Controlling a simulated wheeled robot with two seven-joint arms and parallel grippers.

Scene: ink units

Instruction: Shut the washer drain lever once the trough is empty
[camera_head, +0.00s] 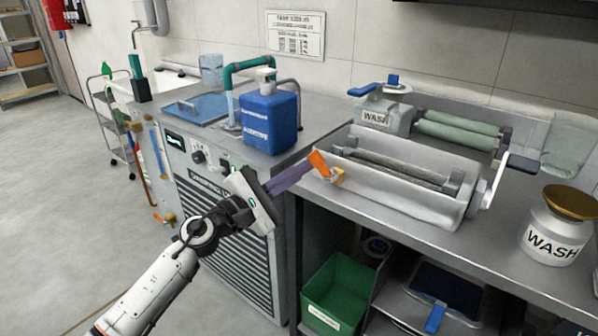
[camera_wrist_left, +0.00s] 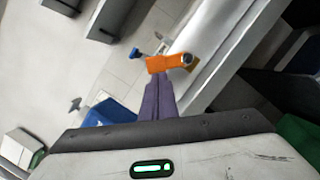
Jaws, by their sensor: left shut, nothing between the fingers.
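The washer trough (camera_head: 455,214) is a long grey box on the steel bench, with a roller lying along it. I see no clear liquid in it, but the roller hides much of its floor. The orange drain lever (camera_head: 319,163) sits on a brass valve (camera_head: 338,176) at the trough's left end, slanting up and left. It also shows in the left wrist view (camera_wrist_left: 160,64). My left gripper (camera_head: 308,168) has purple fingers, shut and empty. Their tips (camera_wrist_left: 158,79) are right at the lever; whether they touch cannot be told. My right gripper is out of view.
A blue jug (camera_head: 269,122) stands left of the trough. A WASH pot (camera_head: 553,236) with a brass top is at the right end of the bench. A second roller unit (camera_head: 456,137) is behind the trough. A green bin (camera_head: 339,296) sits below.

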